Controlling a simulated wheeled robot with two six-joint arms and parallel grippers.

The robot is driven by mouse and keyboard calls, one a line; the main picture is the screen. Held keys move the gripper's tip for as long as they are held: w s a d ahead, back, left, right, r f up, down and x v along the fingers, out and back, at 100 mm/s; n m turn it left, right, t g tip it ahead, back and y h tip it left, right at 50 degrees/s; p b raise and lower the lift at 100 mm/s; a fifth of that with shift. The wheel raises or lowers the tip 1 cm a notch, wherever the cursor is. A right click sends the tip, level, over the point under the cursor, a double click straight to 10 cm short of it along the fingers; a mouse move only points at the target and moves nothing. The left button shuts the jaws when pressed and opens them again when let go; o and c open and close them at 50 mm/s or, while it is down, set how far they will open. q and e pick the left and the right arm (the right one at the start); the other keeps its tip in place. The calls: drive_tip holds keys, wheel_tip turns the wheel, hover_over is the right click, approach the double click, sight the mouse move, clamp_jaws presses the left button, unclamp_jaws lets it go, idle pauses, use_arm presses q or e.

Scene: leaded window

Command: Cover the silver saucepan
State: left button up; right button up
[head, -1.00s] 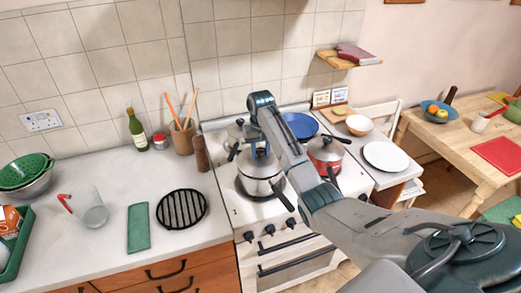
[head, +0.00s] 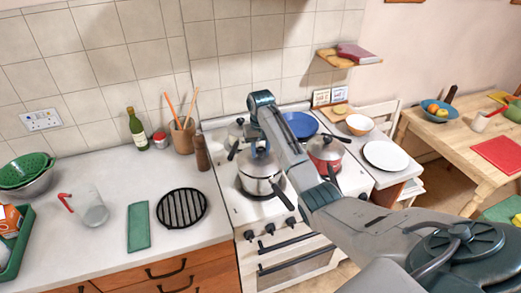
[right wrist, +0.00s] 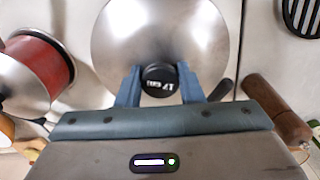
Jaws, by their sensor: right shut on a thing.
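The silver saucepan (head: 262,184) stands on the front left of the white stove, its dark handle pointing toward the front right. My right gripper (head: 258,150) is directly above it. In the right wrist view its blue fingers (right wrist: 158,88) are shut on the black knob (right wrist: 158,72) of a round silver lid (right wrist: 150,30). In the head view the lid is at the top of the saucepan, partly hidden by my arm. I cannot tell whether its rim rests all the way round. My left gripper is out of view.
A wooden pepper mill (head: 202,153) stands left of the stove. A black round rack (head: 182,208) and green cloth (head: 138,226) lie on the left counter.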

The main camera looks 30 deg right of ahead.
drive_tip(key=shift+f, duration=0.5)
idle(1.1)
drive_tip(key=o, duration=1.7)
drive_tip(key=shift+o, duration=0.2)
drive_tip(key=shift+r, duration=0.15)
drive_tip(key=shift+r, duration=3.35)
